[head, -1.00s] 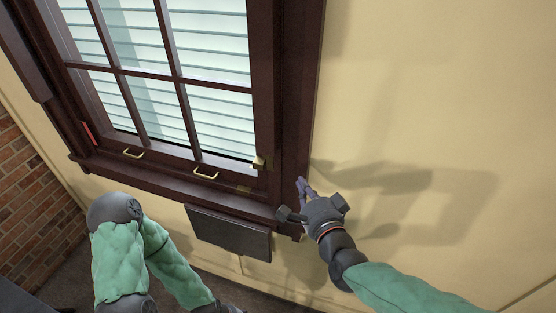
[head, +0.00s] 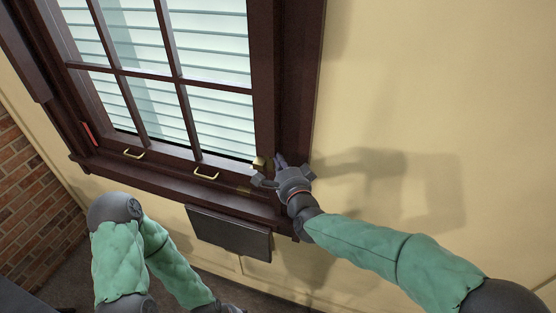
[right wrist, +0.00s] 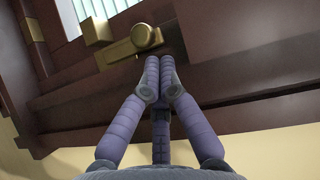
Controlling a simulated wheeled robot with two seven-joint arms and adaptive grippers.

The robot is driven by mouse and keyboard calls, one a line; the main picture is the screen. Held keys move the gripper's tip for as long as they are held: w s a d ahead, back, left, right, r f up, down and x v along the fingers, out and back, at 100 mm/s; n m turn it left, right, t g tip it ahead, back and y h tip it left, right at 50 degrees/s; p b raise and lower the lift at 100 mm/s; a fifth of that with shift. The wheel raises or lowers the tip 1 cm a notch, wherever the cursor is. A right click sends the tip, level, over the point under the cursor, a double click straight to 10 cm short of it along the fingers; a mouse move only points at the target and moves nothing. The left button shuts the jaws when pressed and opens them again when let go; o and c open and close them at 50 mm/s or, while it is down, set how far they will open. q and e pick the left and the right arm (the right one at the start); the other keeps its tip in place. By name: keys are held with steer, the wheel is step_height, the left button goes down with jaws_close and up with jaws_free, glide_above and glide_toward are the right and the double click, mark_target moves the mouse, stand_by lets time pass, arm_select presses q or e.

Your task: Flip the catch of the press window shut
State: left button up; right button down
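The window's brass catch (head: 259,163) sits at the lower right corner of the dark brown sash, small in the head view. In the right wrist view the catch (right wrist: 130,46) is a brass lever with a round knob, beside a squarish brass block (right wrist: 95,28). My right gripper (head: 272,169) is at that corner, close to the catch. In the right wrist view its purple fingers (right wrist: 160,75) are drawn together with nothing seen between them. Their tips are just below the knob; I cannot tell if they touch it.
Two brass pull handles (head: 206,173) are on the bottom rail of the sash. A dark panel (head: 230,232) is below the sill. The yellow wall (head: 430,100) at right is bare.

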steer(key=shift+w+a, duration=0.15)
steer(key=shift+a, duration=0.15)
steer(key=shift+w+a+r+n+g+h+p, duration=0.15)
steer(key=shift+a+r+n+g+p, duration=0.15)
steer(key=shift+p, duration=0.9)
steer(key=shift+w+a+r+n+g+h+p, duration=0.1)
steer(key=shift+a+n+g+h+p, duration=0.2)
steer(key=shift+p, duration=0.85)
steer(key=w+a+f+n+g+h+p, duration=0.1)
steer(key=w+a+f+n+h+p, duration=0.1)
steer(key=a+p, duration=0.3)
steer(key=w+a+f+n+g+h+p, duration=0.1)
steer(key=a+p, duration=0.4)
steer(key=p, duration=0.6)
steer(key=shift+w+f+n+g+h+p, duration=0.35)
steer(key=shift+f+n+g+h, duration=0.2)
steer(key=shift+f+n+g, duration=0.5)
steer(key=shift+r+t, duration=0.1)
steer(key=shift+t, duration=0.15)
